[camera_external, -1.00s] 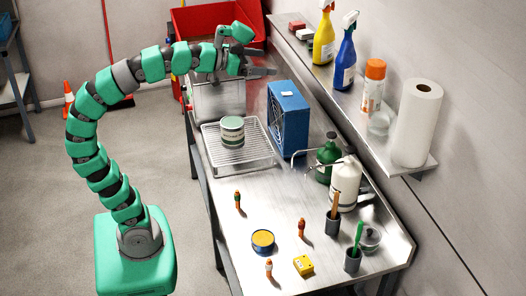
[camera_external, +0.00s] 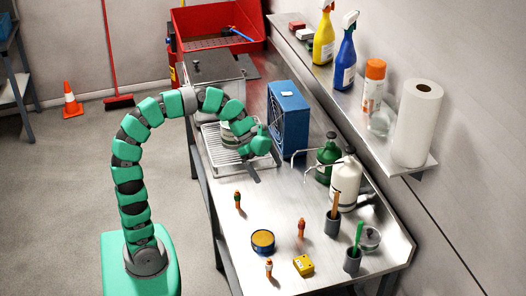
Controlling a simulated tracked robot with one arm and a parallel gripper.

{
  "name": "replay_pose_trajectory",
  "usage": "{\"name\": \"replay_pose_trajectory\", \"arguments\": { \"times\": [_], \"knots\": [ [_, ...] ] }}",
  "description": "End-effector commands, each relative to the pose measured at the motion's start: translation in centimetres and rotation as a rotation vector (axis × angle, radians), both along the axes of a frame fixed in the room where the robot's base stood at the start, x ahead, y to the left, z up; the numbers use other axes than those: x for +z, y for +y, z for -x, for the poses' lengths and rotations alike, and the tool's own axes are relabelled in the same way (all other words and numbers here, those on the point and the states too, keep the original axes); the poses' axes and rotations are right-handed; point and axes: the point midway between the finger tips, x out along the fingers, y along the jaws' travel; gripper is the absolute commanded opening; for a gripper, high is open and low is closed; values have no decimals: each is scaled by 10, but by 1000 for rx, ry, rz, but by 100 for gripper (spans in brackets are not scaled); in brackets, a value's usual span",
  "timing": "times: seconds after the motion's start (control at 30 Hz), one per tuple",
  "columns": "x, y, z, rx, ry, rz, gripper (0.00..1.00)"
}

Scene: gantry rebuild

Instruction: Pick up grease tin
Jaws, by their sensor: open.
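A shallow round tin (camera_external: 263,241) with a yellow top and dark side stands on the bench front; I take it as the grease tin. A second tin (camera_external: 225,130), with a green and white band, stands on the wire rack (camera_external: 212,146), partly hidden behind my arm. My gripper (camera_external: 256,170) is open and points down over the bench near the front right edge of the rack. It is apart from the yellow-topped tin, farther back on the bench. One grey finger shows; the other is hard to make out.
A blue box-shaped unit (camera_external: 288,118) stands right of my gripper. Green (camera_external: 328,158) and white (camera_external: 346,183) bottles stand along the wall side. Small orange figures, a yellow block (camera_external: 303,265) and two dark cups surround the bench front. Bare metal lies between my gripper and the yellow-topped tin.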

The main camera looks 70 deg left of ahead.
Motion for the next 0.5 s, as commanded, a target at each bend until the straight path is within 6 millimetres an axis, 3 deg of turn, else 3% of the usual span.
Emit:
{"name": "replay_pose_trajectory", "arguments": {
  "times": [0.03,0.2,0.33,0.5],
  "knots": [
    [-36,1,5,-85,21,41,100],
    [-97,-3,28,-379,-5,202,100],
    [-120,-4,41,-528,-71,313,100],
    [-129,-4,50,-617,-134,388,100]
  ]
}}
